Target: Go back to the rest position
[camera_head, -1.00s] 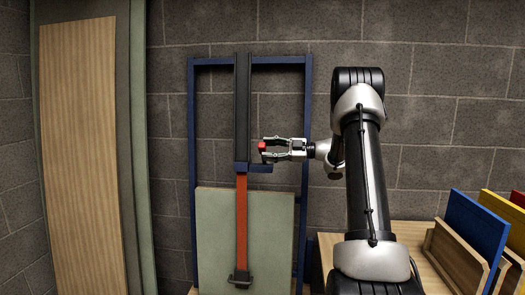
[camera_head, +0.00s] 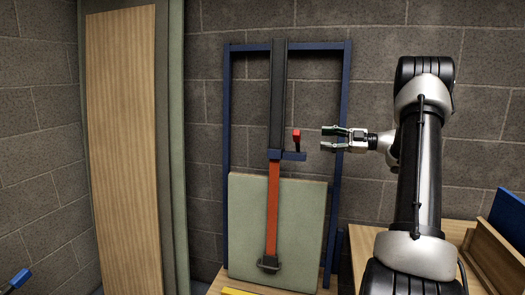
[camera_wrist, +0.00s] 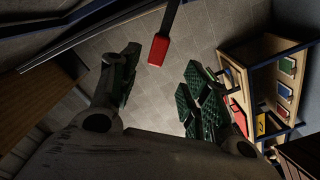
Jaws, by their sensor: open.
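My gripper (camera_head: 329,139) is open and empty at the end of my arm, to the right of the blue frame's middle. A small red handle (camera_head: 296,135) stands just left of my fingertips, with a gap between. It sits on a dark blue bracket (camera_head: 291,155) on the vertical rail. In the wrist view the red handle (camera_wrist: 158,50) lies beyond and between the two open fingers of my gripper (camera_wrist: 160,85), on a dark stem, touching neither finger.
The blue frame (camera_head: 344,95) stands against the block wall, with a grey-green panel (camera_head: 305,215) and a red bar (camera_head: 272,210) in it. Tall boards (camera_head: 125,140) lean at left. A wooden rack (camera_head: 490,255) stands at right. The wrist view shows a shelf (camera_wrist: 262,55) with coloured panels.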

